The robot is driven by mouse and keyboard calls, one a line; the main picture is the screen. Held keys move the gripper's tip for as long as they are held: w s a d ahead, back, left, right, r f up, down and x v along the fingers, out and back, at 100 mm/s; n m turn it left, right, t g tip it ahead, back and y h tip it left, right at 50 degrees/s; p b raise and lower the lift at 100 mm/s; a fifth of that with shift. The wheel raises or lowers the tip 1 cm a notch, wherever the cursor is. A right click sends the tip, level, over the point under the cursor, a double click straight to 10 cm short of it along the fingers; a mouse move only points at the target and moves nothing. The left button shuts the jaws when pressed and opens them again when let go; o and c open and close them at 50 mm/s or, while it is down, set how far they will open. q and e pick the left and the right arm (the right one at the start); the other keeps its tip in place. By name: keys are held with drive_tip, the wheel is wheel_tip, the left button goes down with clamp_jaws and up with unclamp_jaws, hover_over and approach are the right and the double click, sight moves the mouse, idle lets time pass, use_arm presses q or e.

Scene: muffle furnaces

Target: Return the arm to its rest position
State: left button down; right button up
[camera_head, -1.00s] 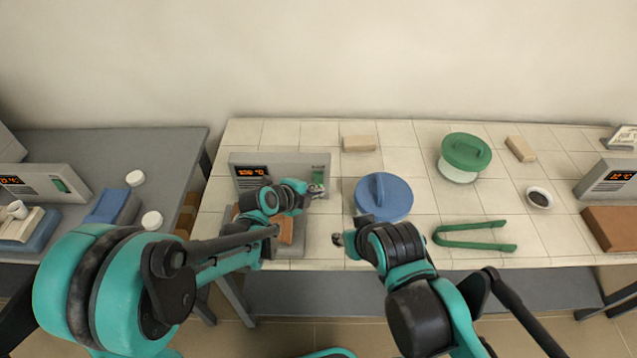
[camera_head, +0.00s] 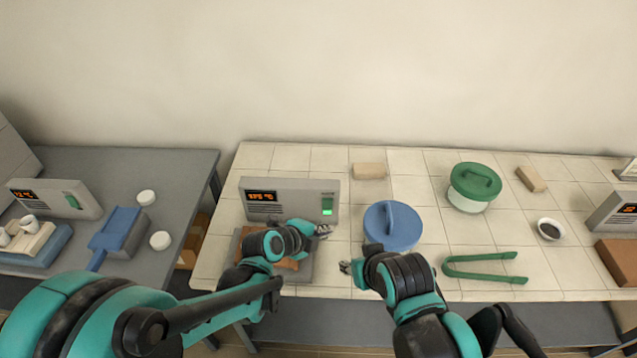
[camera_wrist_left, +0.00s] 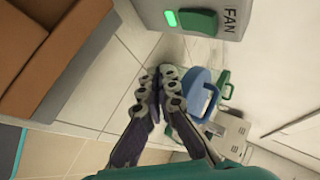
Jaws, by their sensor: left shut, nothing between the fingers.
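My left gripper (camera_head: 323,231) is shut and empty, in front of the middle furnace control panel (camera_head: 290,200) and just below its green switch (camera_head: 327,206). In the left wrist view its fingertips (camera_wrist_left: 160,88) meet with nothing between them, apart from the panel. There the green FAN switch (camera_wrist_left: 197,22) has a bright green light beside it. My left forearm hides part of the brown furnace block (camera_head: 296,264). My right gripper (camera_head: 346,267) is low over the table's front, near the blue lid; its fingers are too small to read.
Green tongs (camera_head: 487,267), a green-lidded pot (camera_head: 474,186) and a dark-filled dish (camera_head: 550,229) lie further right. A grey table (camera_head: 185,180) with a blue scoop (camera_head: 118,231) is at left.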

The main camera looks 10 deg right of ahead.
use_arm(q)
drive_tip(key=shift+a, duration=0.1)
drive_tip(key=a+r+n, duration=0.1)
drive_tip(key=a+n, duration=0.1)
drive_tip(key=a, duration=0.1)
drive_tip(key=s+a+r+n+y, duration=0.1)
drive_tip(key=a+r+n, duration=0.1)
drive_tip(key=a+n, duration=0.1)
drive_tip(key=a+r+n+y, duration=0.1)
drive_tip(key=a+n, duration=0.1)
drive_tip(key=a, duration=0.2)
drive_tip(key=shift+s+a+r+n+t, duration=0.3)
drive_tip(key=shift+s+a+r+t, duration=0.05)
drive_tip(key=shift+r+t, duration=0.05)
drive_tip(key=s+a+r+n+y, duration=0.1)
drive_tip(key=s+a+n+y, duration=0.2)
drive_tip(key=s+a+n, duration=0.3)
drive_tip(key=s+a+r+n+y, duration=0.1)
drive_tip(key=s+a+n+y, duration=0.2)
drive_tip(key=s+a+n, duration=0.4)
drive_tip(key=a+n, duration=0.5)
drive_tip(key=a, duration=0.3)
drive_tip(key=shift+s+r+n, duration=0.2)
drive_tip(key=shift+r+n, duration=0.1)
